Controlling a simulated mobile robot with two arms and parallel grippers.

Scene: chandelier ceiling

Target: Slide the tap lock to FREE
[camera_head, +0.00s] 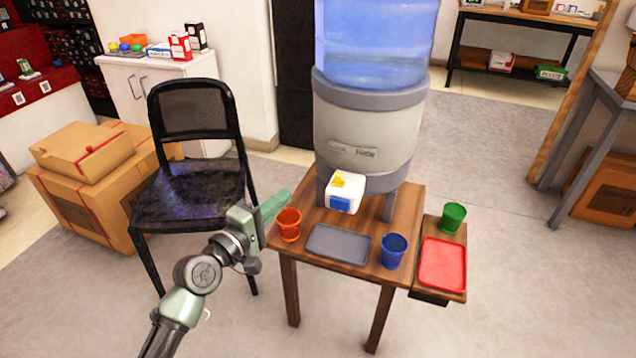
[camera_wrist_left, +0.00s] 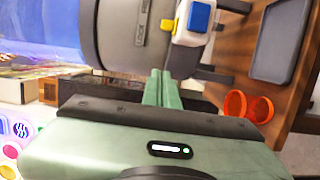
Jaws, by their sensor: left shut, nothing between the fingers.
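The water dispenser (camera_head: 367,128) stands on a small wooden table, with a blue bottle (camera_head: 375,35) on top. On its front is a grey lock plate (camera_head: 353,150) with two small labels, the right one reading like FREE; which side the slider is on is too small to tell. Below it is a white tap block (camera_head: 345,192) with yellow and blue parts. My left gripper (camera_head: 275,207) is shut and empty, left of the tap and apart from it. The left wrist view also shows its green fingers (camera_wrist_left: 158,88), with the plate (camera_wrist_left: 143,20) beyond. My right gripper is not in view.
On the table are an orange cup (camera_head: 289,225), a grey tray (camera_head: 338,245) and a blue cup (camera_head: 393,251). A side shelf holds a green cup (camera_head: 453,217) and a red tray (camera_head: 442,264). A black chair (camera_head: 190,190) stands left, near cardboard boxes (camera_head: 75,208).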

